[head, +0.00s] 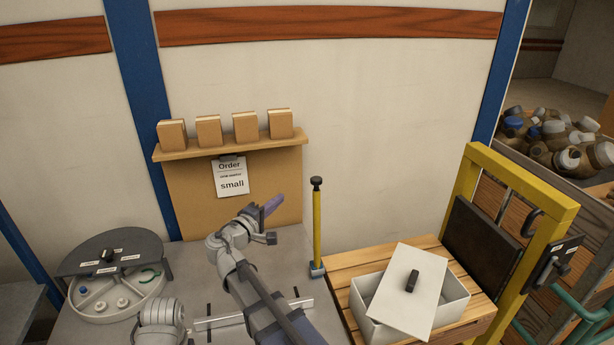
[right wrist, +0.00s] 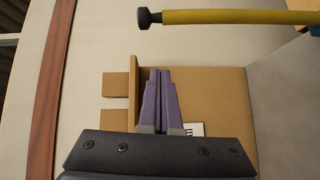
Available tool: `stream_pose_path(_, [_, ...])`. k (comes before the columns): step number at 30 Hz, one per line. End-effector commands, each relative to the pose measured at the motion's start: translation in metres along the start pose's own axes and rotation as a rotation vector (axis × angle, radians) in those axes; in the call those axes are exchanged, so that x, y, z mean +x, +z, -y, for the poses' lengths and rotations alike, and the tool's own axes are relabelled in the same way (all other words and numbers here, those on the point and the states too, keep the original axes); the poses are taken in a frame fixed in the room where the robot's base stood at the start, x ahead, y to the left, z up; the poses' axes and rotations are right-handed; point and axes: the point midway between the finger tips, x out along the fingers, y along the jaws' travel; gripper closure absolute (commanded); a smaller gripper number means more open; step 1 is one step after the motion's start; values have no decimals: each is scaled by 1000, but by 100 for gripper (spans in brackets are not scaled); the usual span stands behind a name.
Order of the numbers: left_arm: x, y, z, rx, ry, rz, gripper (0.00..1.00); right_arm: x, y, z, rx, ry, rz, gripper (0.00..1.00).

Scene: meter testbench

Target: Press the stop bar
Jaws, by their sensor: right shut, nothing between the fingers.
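A yellow upright bar (head: 317,232) with a black knob on top stands in a grey-blue foot at the left edge of the slatted wooden table; I take it to be the stop bar. It also shows along the top of the right wrist view (right wrist: 225,17), with its black knob at the left end. My right gripper (head: 272,206) is shut and empty, to the left of the bar and apart from it, in front of the brown board. Its purple fingers (right wrist: 160,98) lie together in the right wrist view. My left gripper is not in view.
A white box (head: 457,305) with a tilted lid (head: 406,288) stands on the slatted table (head: 372,262). A yellow frame (head: 557,208) with a dark panel is at right. A round divided tray (head: 112,308) is at left. A shelf (head: 225,147) with several boxes and an order sheet (head: 230,176) is behind.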

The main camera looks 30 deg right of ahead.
Motion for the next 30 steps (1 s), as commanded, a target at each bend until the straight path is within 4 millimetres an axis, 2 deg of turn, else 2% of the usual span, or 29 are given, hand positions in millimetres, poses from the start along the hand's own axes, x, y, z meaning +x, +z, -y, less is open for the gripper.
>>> stream_pose_path(3, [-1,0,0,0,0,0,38,7,-6,-15,-26,62,-14,100])
stream_pose_path(6, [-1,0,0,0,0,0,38,8,-8,-20,-37,86,-22,100])
stream_pose_path(20, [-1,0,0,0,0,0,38,14,-9,-22,-39,91,-22,100])
stream_pose_path(23, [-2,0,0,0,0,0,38,27,-10,-23,-39,91,-20,100])
stream_pose_path(30, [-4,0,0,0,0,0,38,75,-12,-27,-39,90,-19,100])
